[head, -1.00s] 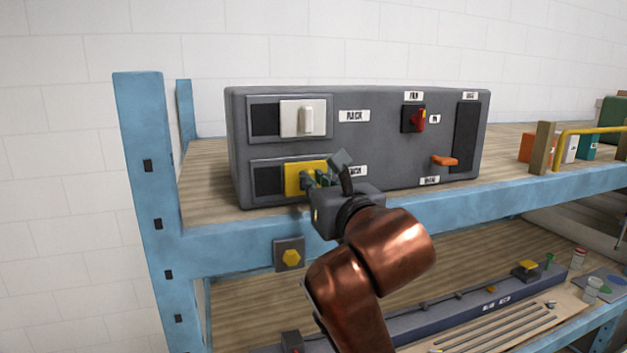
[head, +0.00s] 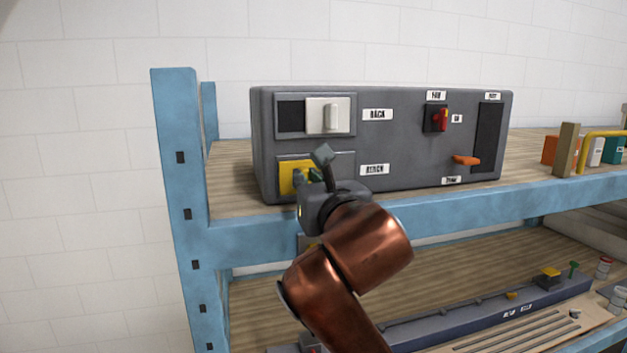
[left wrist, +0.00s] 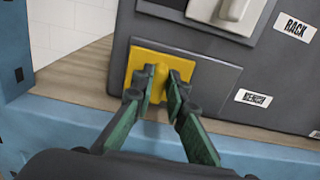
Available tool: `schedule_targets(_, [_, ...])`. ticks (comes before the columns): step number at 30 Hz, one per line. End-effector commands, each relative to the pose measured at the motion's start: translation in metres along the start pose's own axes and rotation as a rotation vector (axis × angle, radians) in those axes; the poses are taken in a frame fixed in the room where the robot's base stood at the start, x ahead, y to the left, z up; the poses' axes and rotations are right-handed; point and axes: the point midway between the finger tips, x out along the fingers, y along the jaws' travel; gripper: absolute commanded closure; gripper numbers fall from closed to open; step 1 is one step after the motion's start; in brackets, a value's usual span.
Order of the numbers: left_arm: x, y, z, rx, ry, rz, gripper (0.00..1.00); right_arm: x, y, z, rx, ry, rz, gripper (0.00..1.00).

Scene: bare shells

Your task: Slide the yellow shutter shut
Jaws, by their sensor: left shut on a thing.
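The yellow shutter (head: 287,179) sits at the left end of its frame, low on the left of the grey box's front. No dark opening shows beside it; plain grey plate lies to its right. My left gripper (head: 308,175) is shut on the shutter's raised grip and hides part of the shutter in the head view. The left wrist view shows the yellow shutter (left wrist: 138,64) with both fingertips (left wrist: 164,82) on either side of its yellow grip. My right gripper is not in view.
Above is a white shutter (head: 343,117) with a dark opening on its left. The grey box (head: 410,152) also bears a red switch (head: 442,119) and an orange lever (head: 466,160). A blue shelf post (head: 182,200) stands at left, with a blue beam (head: 500,204) below.

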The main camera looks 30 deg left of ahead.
Motion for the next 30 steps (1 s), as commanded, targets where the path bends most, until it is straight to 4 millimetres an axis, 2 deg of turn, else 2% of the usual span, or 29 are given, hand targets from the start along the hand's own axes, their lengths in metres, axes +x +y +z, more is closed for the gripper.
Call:
schedule_targets(3, [0.001,0.002,0.000,-0.001,0.000,0.005,0.80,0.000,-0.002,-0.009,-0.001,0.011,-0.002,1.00])
schedule_targets(8, [0.000,0.001,0.000,-0.001,0.000,0.003,0.70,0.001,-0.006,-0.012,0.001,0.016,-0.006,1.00])
schedule_targets(18, [-0.004,-0.001,0.001,0.000,-0.001,-0.001,0.70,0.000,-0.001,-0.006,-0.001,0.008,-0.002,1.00])
schedule_targets(23, [-0.027,-0.002,0.001,-0.002,-0.003,-0.005,0.70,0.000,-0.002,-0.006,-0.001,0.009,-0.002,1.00])
schedule_targets(30, [-0.077,-0.002,0.001,-0.002,-0.002,-0.005,0.70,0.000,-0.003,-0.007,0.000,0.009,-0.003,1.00])
